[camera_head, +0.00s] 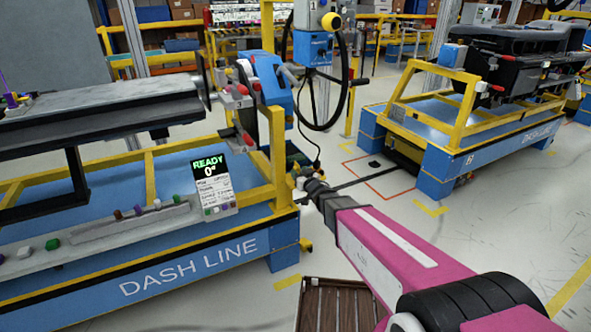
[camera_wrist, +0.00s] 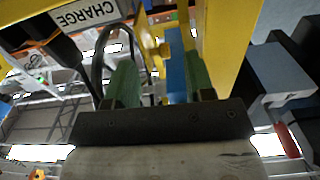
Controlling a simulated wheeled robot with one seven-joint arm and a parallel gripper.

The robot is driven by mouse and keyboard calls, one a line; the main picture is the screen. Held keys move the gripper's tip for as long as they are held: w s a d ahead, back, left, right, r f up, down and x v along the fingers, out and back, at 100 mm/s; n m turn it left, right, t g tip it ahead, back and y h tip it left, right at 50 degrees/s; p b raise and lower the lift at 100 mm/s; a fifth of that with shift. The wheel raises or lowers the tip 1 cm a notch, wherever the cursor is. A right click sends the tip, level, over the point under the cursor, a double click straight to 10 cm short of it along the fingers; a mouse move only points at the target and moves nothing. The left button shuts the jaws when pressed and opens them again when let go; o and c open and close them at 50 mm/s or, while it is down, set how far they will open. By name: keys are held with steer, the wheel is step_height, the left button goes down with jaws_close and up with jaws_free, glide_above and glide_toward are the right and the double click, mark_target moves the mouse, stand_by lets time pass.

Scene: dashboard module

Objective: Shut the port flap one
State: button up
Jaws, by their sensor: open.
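My gripper (camera_head: 303,178) is at the far end of my pink arm, beside the yellow end frame of the left cart in the head view. In the wrist view my gripper (camera_wrist: 160,75) shows two green fingers spread apart, with a gap between them. A black part with a white CHARGE label (camera_wrist: 85,14) is at the upper left of that view, beyond the left finger. A blue upright part (camera_wrist: 176,65) and a yellow post show near the right finger. I cannot make out port flap one for certain in either view. No object is visibly held.
A second cart (camera_head: 490,165) stands at right. The floor between them is mostly clear.

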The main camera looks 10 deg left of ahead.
mark_target(296, 169)
steer(key=x, duration=0.4)
steer(key=shift+w+a, duration=0.1)
steer(key=shift+c, duration=0.3)
